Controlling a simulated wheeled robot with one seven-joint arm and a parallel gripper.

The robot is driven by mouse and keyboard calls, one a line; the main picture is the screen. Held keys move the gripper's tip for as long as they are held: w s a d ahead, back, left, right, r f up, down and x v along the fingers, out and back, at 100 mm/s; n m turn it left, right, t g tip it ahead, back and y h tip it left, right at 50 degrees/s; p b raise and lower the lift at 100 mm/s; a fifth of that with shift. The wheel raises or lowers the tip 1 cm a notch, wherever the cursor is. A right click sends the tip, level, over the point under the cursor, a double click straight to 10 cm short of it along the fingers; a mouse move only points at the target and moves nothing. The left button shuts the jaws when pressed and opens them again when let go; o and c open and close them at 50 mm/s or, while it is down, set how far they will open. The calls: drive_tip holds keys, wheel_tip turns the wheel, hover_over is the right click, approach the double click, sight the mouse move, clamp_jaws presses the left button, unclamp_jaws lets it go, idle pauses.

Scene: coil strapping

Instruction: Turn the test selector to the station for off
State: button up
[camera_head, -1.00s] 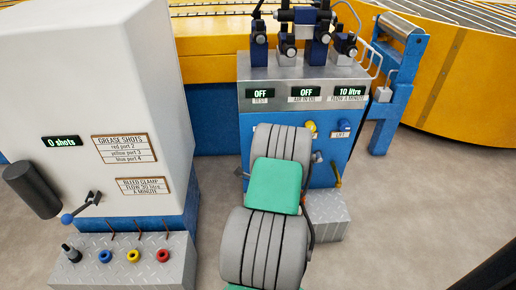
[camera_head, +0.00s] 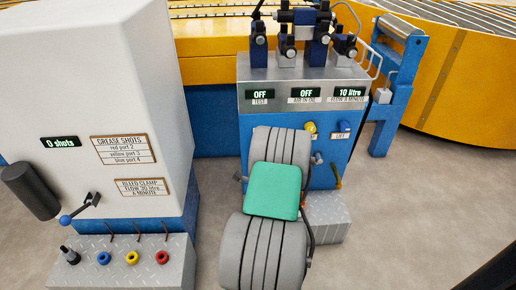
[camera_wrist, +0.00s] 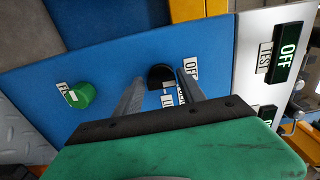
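The TEST display (camera_head: 260,96) on the console reads OFF; it also shows, turned sideways, in the wrist view (camera_wrist: 287,54). In the wrist view a black round knob (camera_wrist: 160,75) on the blue panel has an OFF label beside it and other labels partly covered; it looks like the test selector. My gripper (camera_wrist: 161,80) is open, with one finger on each side of this knob. A gap seems to show between fingers and knob; contact is unclear. In the head view my arm hides the knob and the gripper.
A green knob (camera_wrist: 81,95) sits on the blue panel in the wrist view. In the head view, a yellow knob (camera_head: 310,127) and a blue LIFT control (camera_head: 344,127) are right of my arm. A white cabinet (camera_head: 90,100) with a lever (camera_head: 80,208) stands left.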

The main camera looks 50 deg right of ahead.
drive_tip(key=shift+o, duration=1.1)
drive_tip(key=shift+r, duration=0.1)
drive_tip(key=shift+a, duration=0.1)
drive_tip(key=b+v, duration=0.1)
drive_tip(key=v, duration=0.6)
drive_tip(key=shift+s+a+b, duration=0.2)
drive_tip(key=shift+s+b, duration=0.05)
drive_tip(key=shift+b, duration=0.05)
